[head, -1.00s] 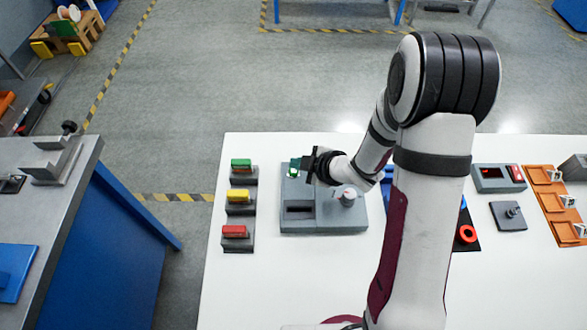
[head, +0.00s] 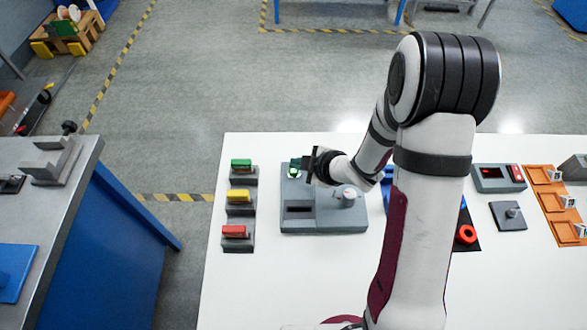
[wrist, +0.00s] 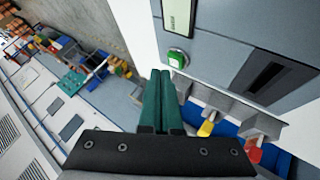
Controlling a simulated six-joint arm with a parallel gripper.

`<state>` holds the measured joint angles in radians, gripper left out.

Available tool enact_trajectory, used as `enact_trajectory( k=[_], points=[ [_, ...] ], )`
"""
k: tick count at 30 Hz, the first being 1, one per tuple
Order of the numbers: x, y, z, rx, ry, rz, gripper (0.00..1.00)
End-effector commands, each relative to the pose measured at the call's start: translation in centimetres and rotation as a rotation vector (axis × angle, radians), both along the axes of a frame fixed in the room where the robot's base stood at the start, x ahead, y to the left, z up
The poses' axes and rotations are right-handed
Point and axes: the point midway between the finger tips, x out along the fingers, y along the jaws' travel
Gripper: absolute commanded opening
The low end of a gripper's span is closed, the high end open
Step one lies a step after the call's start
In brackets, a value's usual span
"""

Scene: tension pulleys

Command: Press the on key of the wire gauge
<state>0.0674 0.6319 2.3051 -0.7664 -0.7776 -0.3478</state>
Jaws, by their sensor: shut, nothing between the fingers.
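The wire gauge appears to be the grey box (head: 322,215) on the white table, with a dark slot and a round knob. In the wrist view its panel (wrist: 225,50) shows a pale green display (wrist: 178,16), the dark slot and a green key (wrist: 177,58) in a light surround. My gripper (wrist: 160,73) is shut and empty, its two dark green fingers side by side. The fingertips are close to the green key, just below and left of it in the wrist view. Contact is not visible. In the head view my gripper (head: 297,164) is over the box's far left corner.
To the right are a display unit (head: 498,178), a grey plate (head: 508,215) and an orange tray (head: 556,205). The table front is clear.

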Motion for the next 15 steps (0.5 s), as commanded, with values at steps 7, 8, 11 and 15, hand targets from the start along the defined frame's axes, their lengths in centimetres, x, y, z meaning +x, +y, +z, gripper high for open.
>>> enact_trajectory(
  k=[7, 8, 11, 15],
  points=[
    [0.0, 0.02, -0.31, 0.0, 0.0, 0.002, 0.0],
    [0.0, 0.02, -0.42, 0.0, 0.0, 0.002, 0.0],
    [-0.01, 0.02, -0.81, 0.001, 0.0, -0.001, 0.0],
    [0.01, 0.01, -0.84, 0.0, 0.0, 0.0, 0.0]
  ],
)
